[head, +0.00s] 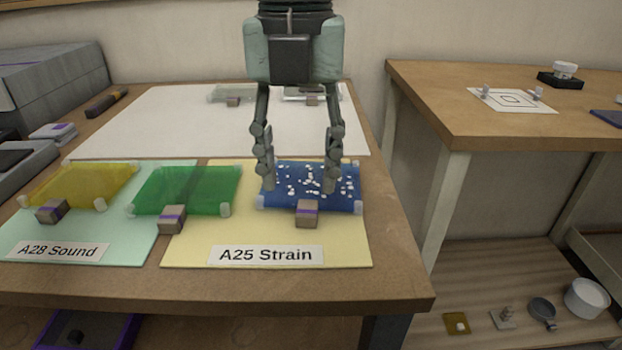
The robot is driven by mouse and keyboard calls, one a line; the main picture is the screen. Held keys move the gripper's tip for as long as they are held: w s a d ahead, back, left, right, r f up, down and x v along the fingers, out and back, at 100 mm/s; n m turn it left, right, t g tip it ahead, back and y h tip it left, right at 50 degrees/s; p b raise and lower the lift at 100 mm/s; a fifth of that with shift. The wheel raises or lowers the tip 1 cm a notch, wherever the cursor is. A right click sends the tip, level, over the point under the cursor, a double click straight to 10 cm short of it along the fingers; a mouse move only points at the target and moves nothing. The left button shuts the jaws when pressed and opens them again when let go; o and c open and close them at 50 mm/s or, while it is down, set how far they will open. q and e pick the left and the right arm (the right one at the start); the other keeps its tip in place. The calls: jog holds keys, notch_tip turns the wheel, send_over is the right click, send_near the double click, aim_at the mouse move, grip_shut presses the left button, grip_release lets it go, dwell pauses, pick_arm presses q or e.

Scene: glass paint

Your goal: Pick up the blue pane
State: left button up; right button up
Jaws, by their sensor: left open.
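The blue pane (283,201) lies on the yellow sheet labelled A25 Strain, flat and speckled with white bits. It has pale corner pieces and a grey block with a purple stripe (307,214) at its front edge. My left gripper (298,188) reaches down over the blue pane with its fingers spread wide. The fingertips are at the pane's surface, one towards its left side and one right of its middle. I cannot tell whether they touch it. Nothing is held between them. My right gripper is not in view.
A green pane (187,188) lies just left of the blue one, and a yellow pane (84,185) further left. Clear panes (232,93) lie on the white sheet (160,127) behind. A second table (440,110) stands at right across a gap. Grey boxes (50,75) crowd the left.

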aim_at(306, 211)
pick_arm(q)
jog(key=f, duration=0.5)
jog(key=shift+w+d+f, duration=0.15)
jog(key=shift+d+f, duration=0.15)
jog(key=shift+d, duration=0.05)
grip_shut()
